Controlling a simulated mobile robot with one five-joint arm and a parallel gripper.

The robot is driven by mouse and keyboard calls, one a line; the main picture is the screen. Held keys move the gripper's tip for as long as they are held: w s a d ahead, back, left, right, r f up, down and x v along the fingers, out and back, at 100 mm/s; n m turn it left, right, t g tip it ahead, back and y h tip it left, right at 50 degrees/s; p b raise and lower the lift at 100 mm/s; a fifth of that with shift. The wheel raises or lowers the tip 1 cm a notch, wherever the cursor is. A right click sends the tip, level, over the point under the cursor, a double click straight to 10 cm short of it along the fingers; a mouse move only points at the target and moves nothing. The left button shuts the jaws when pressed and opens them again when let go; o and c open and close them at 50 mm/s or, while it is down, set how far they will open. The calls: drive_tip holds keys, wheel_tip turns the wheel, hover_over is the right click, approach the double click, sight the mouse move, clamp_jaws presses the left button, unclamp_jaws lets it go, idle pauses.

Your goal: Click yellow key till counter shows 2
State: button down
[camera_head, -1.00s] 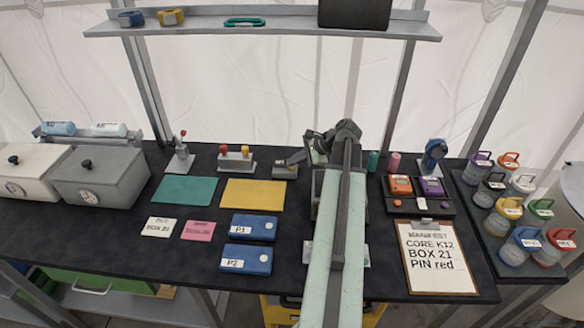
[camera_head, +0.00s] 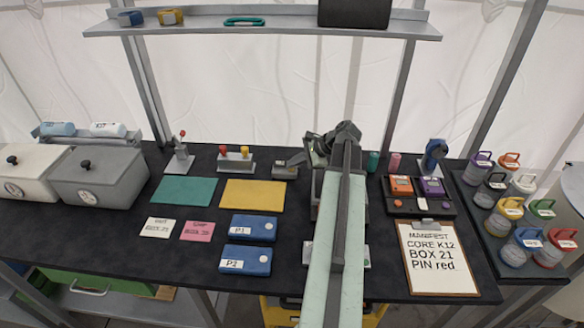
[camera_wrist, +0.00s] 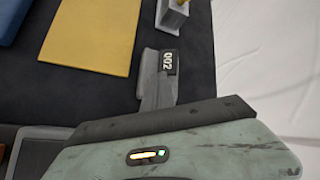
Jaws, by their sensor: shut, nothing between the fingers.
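The counter (camera_head: 284,173) is a small grey box at the back middle of the black table, right of the yellow mat. In the wrist view its dark display (camera_wrist: 169,62) reads 002, seen sideways. My gripper (camera_head: 296,159) is shut and empty, with its fingertips at the top of the counter. It also shows in the wrist view as grey fingers (camera_wrist: 150,62) right beside the display. The yellow key cannot be made out; the fingers cover that part of the counter. Whether they touch the key, I cannot tell.
A stand with red and yellow knobs (camera_head: 236,160) is left of the counter. The yellow mat (camera_head: 253,194) lies in front of it. A black tray with orange and purple devices (camera_head: 418,194) and a manifest clipboard (camera_head: 438,258) are right of my arm. A shelf (camera_head: 260,28) hangs above.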

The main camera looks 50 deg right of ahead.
sight(294, 169)
drive_tip(key=shift+r+p, duration=0.8)
drive_tip(key=shift+r, duration=0.05)
wheel_tip(294, 169, up, 5)
drive_tip(key=p, duration=0.5)
idle(0.4)
